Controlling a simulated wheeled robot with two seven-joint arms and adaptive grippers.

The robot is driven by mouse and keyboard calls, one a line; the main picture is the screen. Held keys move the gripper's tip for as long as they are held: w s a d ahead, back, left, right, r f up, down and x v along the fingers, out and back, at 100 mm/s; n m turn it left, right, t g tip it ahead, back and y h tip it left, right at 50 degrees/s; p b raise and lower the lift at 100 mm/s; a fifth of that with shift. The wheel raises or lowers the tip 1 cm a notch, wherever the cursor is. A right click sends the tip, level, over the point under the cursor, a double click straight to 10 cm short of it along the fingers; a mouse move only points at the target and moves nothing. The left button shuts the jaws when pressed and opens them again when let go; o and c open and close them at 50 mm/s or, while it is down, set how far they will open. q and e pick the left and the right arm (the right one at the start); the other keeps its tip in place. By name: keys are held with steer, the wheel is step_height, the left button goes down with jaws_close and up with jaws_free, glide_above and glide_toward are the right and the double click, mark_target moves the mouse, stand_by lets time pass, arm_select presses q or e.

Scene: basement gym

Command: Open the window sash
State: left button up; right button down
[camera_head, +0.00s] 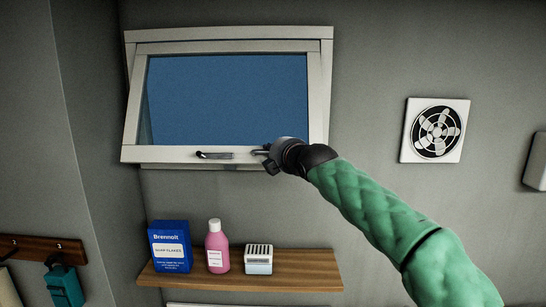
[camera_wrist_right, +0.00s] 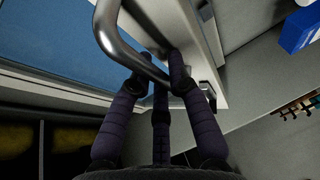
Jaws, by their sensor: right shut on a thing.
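The window sash (camera_head: 185,154) is a pale frame around a blue pane (camera_head: 228,100), high on the grey wall. Its lower edge stands out from the outer window frame (camera_head: 230,34), with a gap showing at the left side, so it is tilted partly open. A metal handle (camera_head: 215,155) sits on its bottom rail. My right gripper (camera_head: 265,153) is at the bottom rail, right of that handle. In the right wrist view its dark fingers (camera_wrist_right: 163,80) are shut on a bent silver bar (camera_wrist_right: 122,48). My left gripper is not in view.
Below the window, a wooden shelf (camera_head: 300,284) holds a blue box (camera_head: 170,247), a pink bottle (camera_head: 217,247) and a small white item (camera_head: 258,259). A vent fan (camera_head: 435,130) is on the wall at right. A hook rail (camera_head: 30,248) is at left.

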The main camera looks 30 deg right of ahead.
steer(key=shift+w+d+f, duration=0.15)
steer(key=shift+w, duration=0.05)
steer(key=c, duration=1.4)
jaws_free()
steer(key=shift+s, duration=0.1)
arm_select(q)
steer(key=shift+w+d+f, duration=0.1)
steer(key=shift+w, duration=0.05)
arm_select(e)
steer(key=v, duration=1.2)
steer(key=shift+d, duration=0.1)
steer(key=shift+f, duration=0.1)
